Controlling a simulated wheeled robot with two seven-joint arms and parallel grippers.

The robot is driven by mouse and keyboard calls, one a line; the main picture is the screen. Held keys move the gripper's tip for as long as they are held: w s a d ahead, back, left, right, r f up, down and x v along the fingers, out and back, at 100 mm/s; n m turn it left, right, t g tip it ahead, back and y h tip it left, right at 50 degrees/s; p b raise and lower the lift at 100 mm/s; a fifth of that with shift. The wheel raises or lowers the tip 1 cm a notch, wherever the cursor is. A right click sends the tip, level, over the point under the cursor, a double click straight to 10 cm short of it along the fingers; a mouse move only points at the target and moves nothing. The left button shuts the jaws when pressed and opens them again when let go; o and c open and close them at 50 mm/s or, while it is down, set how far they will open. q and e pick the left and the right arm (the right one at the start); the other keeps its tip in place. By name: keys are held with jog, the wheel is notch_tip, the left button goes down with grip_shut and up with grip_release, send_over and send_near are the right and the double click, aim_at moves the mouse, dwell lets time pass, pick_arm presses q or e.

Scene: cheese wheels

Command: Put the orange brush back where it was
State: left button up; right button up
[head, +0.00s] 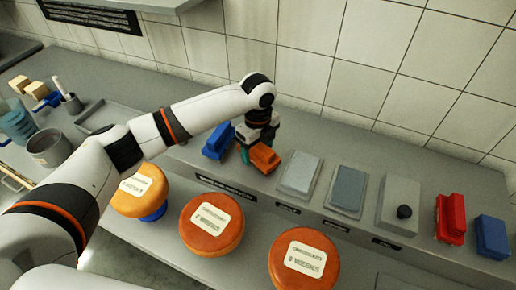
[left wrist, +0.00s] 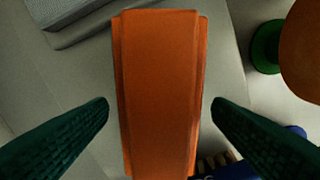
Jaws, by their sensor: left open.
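The orange brush (head: 264,158) is on the raised back ledge, between a blue brush (head: 217,141) and a light grey pad (head: 299,174). My left gripper (head: 258,146) is right over the orange brush, partly hiding it. In the left wrist view the orange brush (left wrist: 158,75) lies lengthwise between my two dark green fingers. The fingers are open, with a visible gap on each side of the brush. The brush's underside is hidden, so its contact with the ledge cannot be told. My right gripper is not in view.
A second grey pad (head: 346,190), a box with a black knob (head: 401,205), a red brush (head: 450,219) and another blue brush (head: 492,237) stand farther right. Orange cheese wheels (head: 211,222) stand on the lower front counter. A tiled wall (head: 340,60) rises close behind the ledge.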

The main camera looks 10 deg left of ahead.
pick_arm(q)
notch_tip(320, 180, up, 11)
jog(key=b, duration=0.3)
jog(key=shift+f, duration=0.15)
jog(key=shift+r, duration=0.5)
